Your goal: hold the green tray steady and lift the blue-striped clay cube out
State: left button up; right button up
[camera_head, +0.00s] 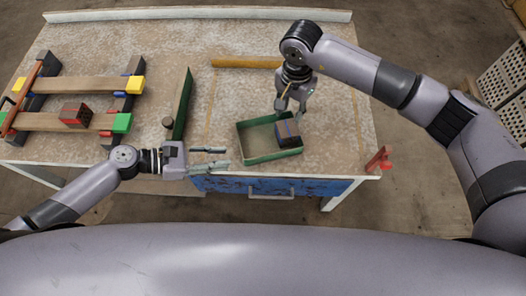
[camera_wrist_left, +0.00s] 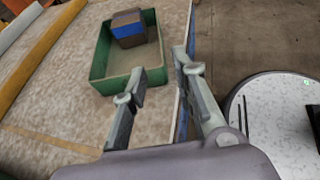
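The green tray (camera_head: 243,143) stands near the front edge of the table, and it also shows in the left wrist view (camera_wrist_left: 104,55). The brown cube with a blue stripe (camera_head: 288,134) sits inside it at the right end; in the left wrist view the cube (camera_wrist_left: 129,29) is at the tray's far end. My left gripper (camera_head: 222,157) is open and empty, just left of the tray and apart from it; its fingers also show in the left wrist view (camera_wrist_left: 163,75). My right gripper (camera_head: 291,107) is open above the tray, just over the cube, not visibly gripping it.
A yellow-brown bar (camera_head: 245,62) lies behind. A wooden rack with a red hollow brick (camera_head: 75,115) stands at left. A red clamp-like piece (camera_head: 378,158) is at the right edge.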

aim_at(268, 155)
pick_arm(q)
jog(key=x, duration=1.5)
jog(key=shift+c, duration=0.3)
grip_shut()
